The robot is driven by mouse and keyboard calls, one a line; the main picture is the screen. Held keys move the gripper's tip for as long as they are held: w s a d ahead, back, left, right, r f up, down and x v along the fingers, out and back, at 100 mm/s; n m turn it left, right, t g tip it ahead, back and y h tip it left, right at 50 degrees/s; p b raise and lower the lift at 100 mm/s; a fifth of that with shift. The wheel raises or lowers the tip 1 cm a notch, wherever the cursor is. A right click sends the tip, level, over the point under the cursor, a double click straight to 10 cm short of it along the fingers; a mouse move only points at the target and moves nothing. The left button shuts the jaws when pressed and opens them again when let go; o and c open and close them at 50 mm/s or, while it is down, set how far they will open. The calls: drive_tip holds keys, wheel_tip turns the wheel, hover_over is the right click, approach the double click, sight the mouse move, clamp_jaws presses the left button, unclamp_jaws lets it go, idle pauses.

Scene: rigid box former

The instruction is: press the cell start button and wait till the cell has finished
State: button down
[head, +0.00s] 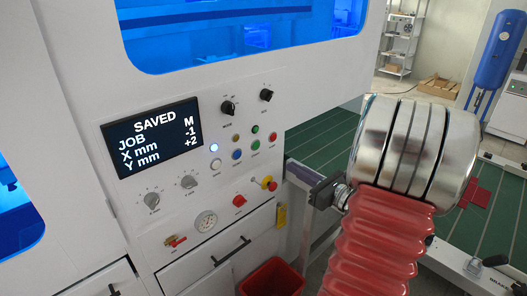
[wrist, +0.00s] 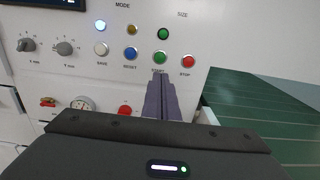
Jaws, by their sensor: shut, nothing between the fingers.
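The green start button (wrist: 160,57) is on the white control panel, below a green lamp (wrist: 163,33) and between the blue reset button (wrist: 130,54) and the red stop button (wrist: 187,61). The start button also shows in the head view (head: 255,145). My gripper (wrist: 160,78) is shut and empty; its dark fingers point at the panel, with the tips just under the start button in the wrist view, over its label. In the head view my gripper (head: 292,166) is right of the buttons, apart from the panel. The display (head: 152,138) reads SAVED, JOB M, X mm -1, Y mm +2.
The white save button (wrist: 101,49) has a lit white lamp (wrist: 100,26) above it. Knobs, a gauge (head: 206,221) and a red-and-yellow switch (head: 265,183) sit lower on the panel. A green conveyor (head: 325,140) runs to the right. A red bin (head: 273,279) stands below.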

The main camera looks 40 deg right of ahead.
sight(257, 147)
idle(0.3)
drive_tip(key=w, duration=1.3)
drive_tip(key=shift+w+a, duration=0.1)
drive_tip(key=shift+a, duration=0.15)
drive_tip(key=shift+w, duration=0.45)
